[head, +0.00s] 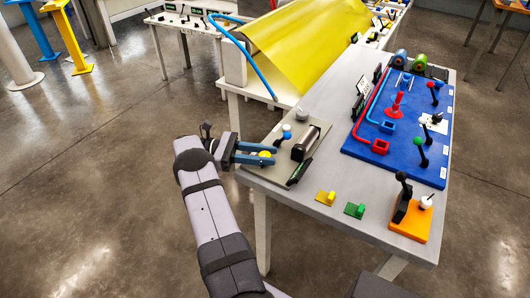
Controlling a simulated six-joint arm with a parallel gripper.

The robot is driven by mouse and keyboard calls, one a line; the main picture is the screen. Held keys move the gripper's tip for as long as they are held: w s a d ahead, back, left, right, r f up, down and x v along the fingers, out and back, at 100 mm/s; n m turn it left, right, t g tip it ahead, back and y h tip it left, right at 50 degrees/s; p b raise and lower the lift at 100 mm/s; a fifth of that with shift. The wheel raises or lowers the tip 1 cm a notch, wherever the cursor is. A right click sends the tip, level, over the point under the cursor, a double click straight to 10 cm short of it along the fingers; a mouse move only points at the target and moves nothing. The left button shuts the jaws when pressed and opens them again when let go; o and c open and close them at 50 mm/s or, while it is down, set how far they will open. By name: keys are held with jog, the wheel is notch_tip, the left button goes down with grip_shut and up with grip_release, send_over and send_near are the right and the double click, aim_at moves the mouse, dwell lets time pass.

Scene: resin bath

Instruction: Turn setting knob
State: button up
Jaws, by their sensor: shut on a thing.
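My gripper (268,153), with blue fingers, reaches in from the left over the near left corner of the grey table. Its fingers are shut on a small round yellow knob (265,155), partly hidden by them. The knob sits at the left edge of a grey-beige panel (270,172). The pictures do not show a label that marks it as the setting knob. The panel also bears a blue and white knob (286,130), a pale grey round cap (302,116) and a dark roller (306,143).
Right of the panel lies a blue board (375,147) with levers and red and blue parts. Yellow (326,197) and green (355,210) pieces and an orange base (408,228) with a black lever stand near the front edge. A yellow sheet (305,45) slopes behind.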

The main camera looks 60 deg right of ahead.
aim_at(265, 154)
jog(key=o, duration=1.1)
jog(key=shift+c, duration=0.2)
jog(key=shift+r, duration=0.1)
notch_tip(265, 154, up, 10)
jog(key=p, duration=1)
